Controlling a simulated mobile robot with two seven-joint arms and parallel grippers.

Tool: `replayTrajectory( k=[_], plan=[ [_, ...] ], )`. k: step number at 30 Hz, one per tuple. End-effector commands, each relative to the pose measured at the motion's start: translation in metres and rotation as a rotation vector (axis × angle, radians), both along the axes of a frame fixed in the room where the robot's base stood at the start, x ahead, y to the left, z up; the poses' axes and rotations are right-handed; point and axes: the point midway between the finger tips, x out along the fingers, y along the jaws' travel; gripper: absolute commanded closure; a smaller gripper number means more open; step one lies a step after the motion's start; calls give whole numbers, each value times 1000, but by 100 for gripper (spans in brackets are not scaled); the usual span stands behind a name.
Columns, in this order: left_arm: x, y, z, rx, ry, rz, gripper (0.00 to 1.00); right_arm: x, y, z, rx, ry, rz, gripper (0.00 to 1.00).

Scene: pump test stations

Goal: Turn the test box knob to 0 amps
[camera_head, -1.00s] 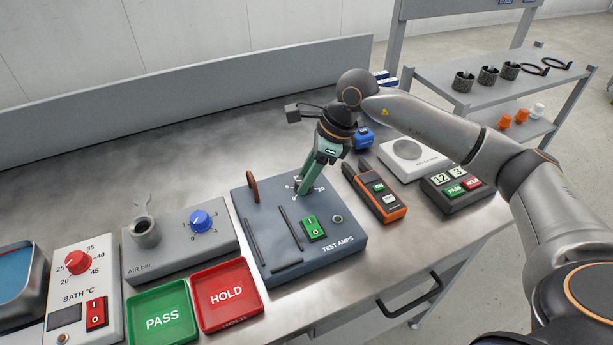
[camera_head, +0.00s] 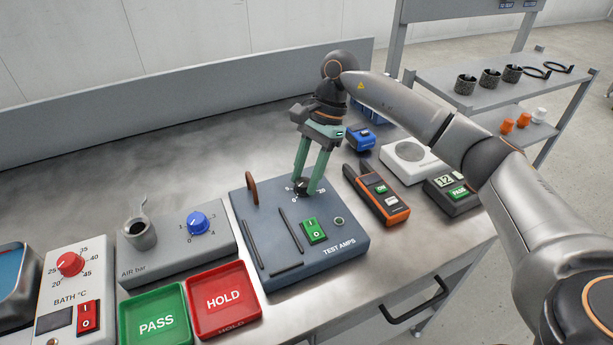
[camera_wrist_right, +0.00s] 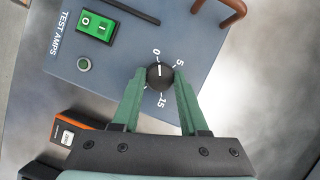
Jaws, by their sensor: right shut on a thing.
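The test box (camera_head: 268,232), blue-grey and marked TEST AMPS, sits on the metal bench. Its small black knob (camera_head: 302,186) is near the back edge, partly hidden by my fingers in the head view. In the right wrist view the knob (camera_wrist_right: 159,76) shows a white pointer line directed at the 0 mark, with 5 and 15 also readable around it. My right gripper (camera_head: 304,190) has its green fingers on either side of the knob, shut on it; the fingers (camera_wrist_right: 158,83) also flank it in the wrist view. My left gripper is not in view.
A green switch (camera_head: 314,230) and a brown handle (camera_head: 252,188) are on the box. An orange meter (camera_head: 377,195) stands close to its right. The air box (camera_head: 180,245) and red HOLD tray (camera_head: 223,301) are to its left.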

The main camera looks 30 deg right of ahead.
Motion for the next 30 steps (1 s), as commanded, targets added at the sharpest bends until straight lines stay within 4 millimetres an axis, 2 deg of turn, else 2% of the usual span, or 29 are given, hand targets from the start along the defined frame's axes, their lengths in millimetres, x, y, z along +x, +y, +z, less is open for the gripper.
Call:
replayTrajectory(
  k=[9,21,22,30],
  plan=[
    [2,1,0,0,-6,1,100,1,0,0,0,-3,74,100],
    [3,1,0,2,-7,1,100,1,0,0,0,-3,79,100],
    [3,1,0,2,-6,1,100,1,0,0,0,-3,79,54],
    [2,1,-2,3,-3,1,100,1,0,0,-1,-1,78,27]
  ],
)
